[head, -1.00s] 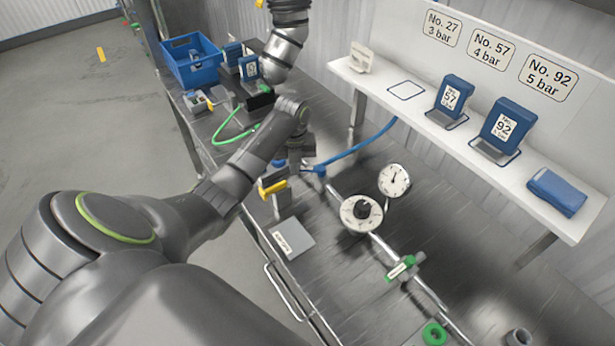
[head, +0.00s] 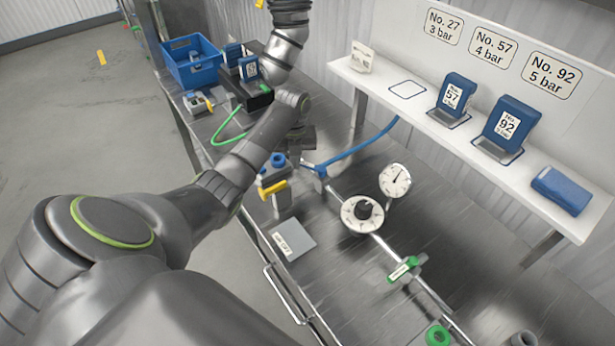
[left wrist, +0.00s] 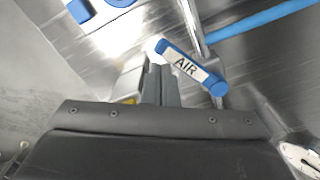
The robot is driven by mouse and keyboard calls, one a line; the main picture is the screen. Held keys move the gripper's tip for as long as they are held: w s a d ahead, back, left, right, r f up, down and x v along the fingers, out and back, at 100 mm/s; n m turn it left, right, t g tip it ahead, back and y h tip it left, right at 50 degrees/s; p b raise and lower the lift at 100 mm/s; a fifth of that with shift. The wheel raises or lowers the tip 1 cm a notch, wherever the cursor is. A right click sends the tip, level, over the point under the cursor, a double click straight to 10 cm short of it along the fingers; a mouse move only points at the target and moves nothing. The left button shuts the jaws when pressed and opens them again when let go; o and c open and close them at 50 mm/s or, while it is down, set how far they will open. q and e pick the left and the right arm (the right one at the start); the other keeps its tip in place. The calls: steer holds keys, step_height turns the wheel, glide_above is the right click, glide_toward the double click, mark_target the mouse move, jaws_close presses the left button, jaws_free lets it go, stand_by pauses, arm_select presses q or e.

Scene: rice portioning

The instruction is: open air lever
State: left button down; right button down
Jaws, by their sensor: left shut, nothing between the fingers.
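The air lever (left wrist: 187,66) is a blue handle with a white "AIR" label in the left wrist view. It lies slantwise beside a metal pipe, its round blue end at the lower right. My left gripper (left wrist: 160,72) is shut and empty, its fingertips close to the lever's upper left end; I cannot tell whether they touch. In the head view my left gripper (head: 296,157) is small and dark above the bench, near the blue fitting (head: 320,171) on the pipe. The lever's label cannot be made out there. My right gripper is not in view.
A pressure gauge (head: 395,180) and a round dial with a black knob (head: 363,213) sit along the pipe, with a green lever (head: 403,269) farther down. A yellow handle (head: 275,190) is near the gripper. A blue hose (head: 362,148) crosses behind. Blue units stand on the white shelf (head: 472,165).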

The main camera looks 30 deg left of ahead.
arm_select(q)
steer(key=shift+w+a+f+b, duration=0.15)
steer(key=shift+w+a+b, duration=0.1)
steer(key=shift+w+b, duration=0.4)
steer(key=shift+w, duration=0.3)
steer(key=shift+a, duration=0.1)
steer(key=r+p, duration=0.4)
steer(key=r, duration=0.1)
steer(key=r+p, duration=0.2)
steer(key=p, duration=0.1)
steer(key=shift+w+a+r, duration=0.2)
steer(key=shift+w+r, duration=0.05)
steer(key=shift+w, duration=0.05)
steer(key=shift+f, duration=0.1)
